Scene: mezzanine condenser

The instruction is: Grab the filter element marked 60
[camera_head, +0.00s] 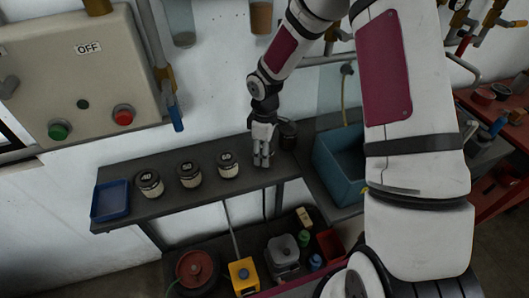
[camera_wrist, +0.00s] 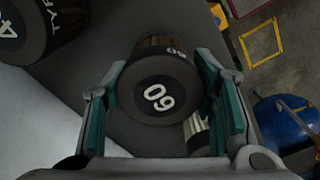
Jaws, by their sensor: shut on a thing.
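In the wrist view, a dark round cap marked 60 (camera_wrist: 157,97), the top of a filter element, sits between the two fingers of my gripper (camera_wrist: 165,100). The fingers are shut on its sides. In the head view, my gripper (camera_head: 262,158) points down over the right part of the shelf, and the held element cannot be made out clearly. Three dark-capped filter elements stand in a row left of it: one marked 40 (camera_head: 149,184), one marked 50 (camera_head: 189,175), and one (camera_head: 228,165) whose mark is too small to read surely.
The dark shelf (camera_head: 125,178) holds a blue tray (camera_head: 110,201) at its left end. A dark cylinder (camera_head: 288,134) stands just right of my gripper. A blue bin (camera_head: 340,170) is further right. A panel with buttons (camera_head: 85,85) hangs on the wall.

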